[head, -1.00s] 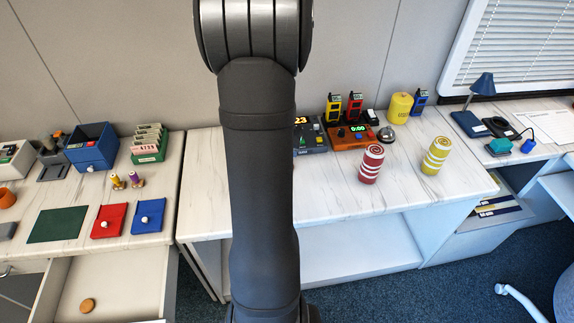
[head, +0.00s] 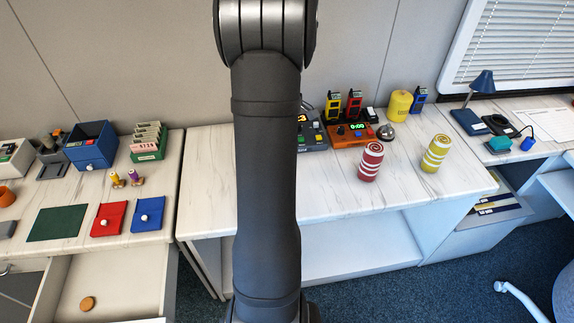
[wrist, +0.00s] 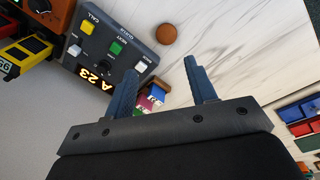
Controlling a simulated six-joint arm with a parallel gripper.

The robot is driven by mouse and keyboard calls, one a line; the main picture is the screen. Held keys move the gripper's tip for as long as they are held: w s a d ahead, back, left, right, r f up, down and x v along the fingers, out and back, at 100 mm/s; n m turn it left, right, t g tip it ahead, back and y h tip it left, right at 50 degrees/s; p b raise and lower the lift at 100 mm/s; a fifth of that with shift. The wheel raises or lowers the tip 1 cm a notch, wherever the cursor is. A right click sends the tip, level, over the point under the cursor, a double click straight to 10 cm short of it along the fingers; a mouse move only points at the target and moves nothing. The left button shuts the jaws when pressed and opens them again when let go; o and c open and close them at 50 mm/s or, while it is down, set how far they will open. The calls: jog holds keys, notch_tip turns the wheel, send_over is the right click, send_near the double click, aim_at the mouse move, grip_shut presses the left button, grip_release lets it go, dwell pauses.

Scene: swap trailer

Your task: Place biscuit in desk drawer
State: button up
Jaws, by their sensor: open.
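A round, flat brown biscuit (head: 87,303) lies in the open pale drawer (head: 120,275) at the lower left of the head view. My gripper (wrist: 160,68) is open in the wrist view, its two blue fingers apart with nothing held between them. It is out of sight in the head view. A round brown thing (wrist: 166,34) lies on the marble-patterned desk beyond the fingertips; I cannot tell whether it is another biscuit. My arm hides that part of the desk in the head view.
A grey button console (wrist: 105,50) stands beside the round brown thing. A red striped can (head: 371,161) and a yellow striped can (head: 435,153) stand on the middle desk. Red (head: 109,219) and blue (head: 147,214) pads lie above the drawer. Most of the drawer floor is clear.

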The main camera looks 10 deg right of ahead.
jog(key=f+n, duration=0.2)
jog(key=f, duration=0.1)
jog(key=f+n, duration=0.2)
jog(key=f, duration=0.1)
jog(key=w+f+n+g, duration=0.1)
jog(key=f+n, duration=0.2)
jog(key=shift+d+f+y, duration=0.1)
jog(key=shift+f+y, duration=0.15)
jog(key=shift+y, duration=0.15)
jog(key=shift+w+a+f, duration=0.1)
jog(key=shift+w+f, duration=0.05)
jog(key=shift+f, duration=1.25)
jog(key=shift+w+a+f, duration=0.1)
jog(key=shift+f, duration=1.3)
jog(key=c, duration=0.8)
jog(key=shift+r, duration=0.5)
jog(key=r, duration=0.2)
jog(key=d+r, duration=0.1)
jog(key=shift+s+r, duration=0.35)
jog(key=shift+r, duration=0.05)
jog(key=s+d+r, duration=0.4)
jog(key=s+d, duration=0.1)
jog(key=s+d+r, duration=0.2)
jog(key=shift+s+d+r, duration=0.15)
jog(key=shift+d, duration=0.15)
